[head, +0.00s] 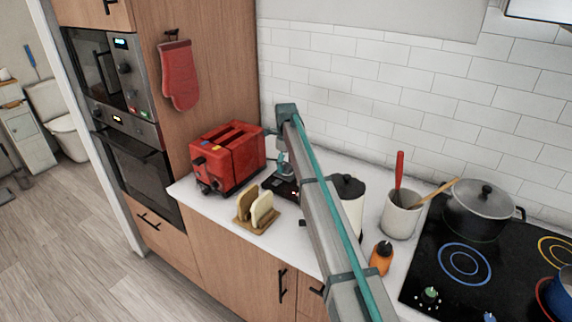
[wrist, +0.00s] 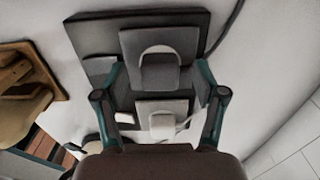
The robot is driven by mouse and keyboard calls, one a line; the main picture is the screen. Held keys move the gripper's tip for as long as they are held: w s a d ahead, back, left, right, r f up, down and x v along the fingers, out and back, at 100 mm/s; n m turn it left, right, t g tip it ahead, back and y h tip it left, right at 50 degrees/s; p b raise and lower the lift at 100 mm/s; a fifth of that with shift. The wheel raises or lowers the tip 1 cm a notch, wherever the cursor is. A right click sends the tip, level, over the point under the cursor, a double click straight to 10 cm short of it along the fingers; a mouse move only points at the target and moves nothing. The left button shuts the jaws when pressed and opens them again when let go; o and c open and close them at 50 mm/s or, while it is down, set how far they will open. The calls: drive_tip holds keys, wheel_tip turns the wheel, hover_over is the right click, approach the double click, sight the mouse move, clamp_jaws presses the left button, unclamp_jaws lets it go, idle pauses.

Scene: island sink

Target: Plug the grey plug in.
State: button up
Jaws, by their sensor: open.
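A black socket block (wrist: 85,33) lies on the counter and fills the upper middle of the wrist view. On it is a dark grey square piece with a dark grey plug-like body (wrist: 160,75). Nearer the gripper is a lighter grey-white piece with a pale plug-like body (wrist: 162,126). I cannot tell whether either is seated. My gripper (wrist: 160,82) is open, its fingers to the left and right of these pieces, with no visible grip on them. In the head view my gripper (head: 283,165) is low over the block (head: 284,188), which my arm partly hides.
A red toaster (head: 230,155) stands left of the block, with a wooden toast rack (head: 243,208) in front. A dark-lidded white canister (head: 350,205), a utensil crock (head: 400,215) and an orange bottle (head: 381,258) stand to the right. The tiled wall (head: 340,90) is behind.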

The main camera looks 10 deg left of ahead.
wheel_tip(320, 180, up, 12)
idle(0.7)
